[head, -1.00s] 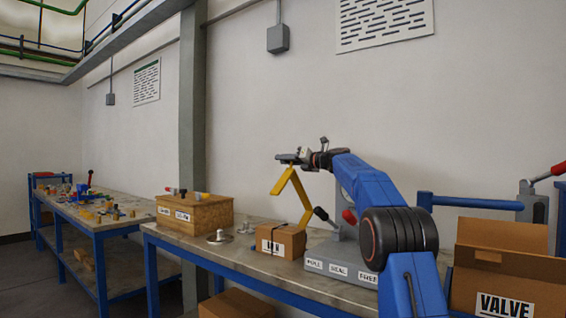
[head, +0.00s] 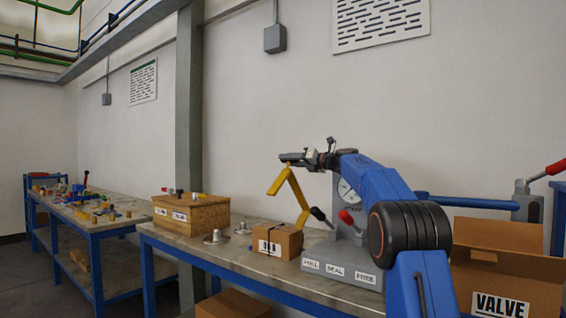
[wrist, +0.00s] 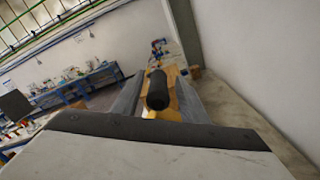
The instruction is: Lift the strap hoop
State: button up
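A yellow bent strap piece (head: 293,195), which I take for the strap hoop, stands at an angle beside the strapped cardboard box. Its bend is right under my gripper (head: 284,157) in the head view. My gripper points left above the bench. In the wrist view its two grey fingers (wrist: 157,100) stand apart. A black rounded grip (wrist: 158,90) shows between them, with bare space on either side and yellow below it. Whether the fingers touch the yellow piece cannot be told.
A small cardboard box (head: 277,243) with a black strap and a grey test stand (head: 340,268) with levers are on the bench below. A wooden box (head: 190,215) stands further left. An open carton marked VALVE (head: 505,285) is at right.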

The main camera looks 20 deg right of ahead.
jog(key=v, duration=0.7)
jog(key=shift+s+d, duration=0.25)
jog(key=shift+s, duration=0.05)
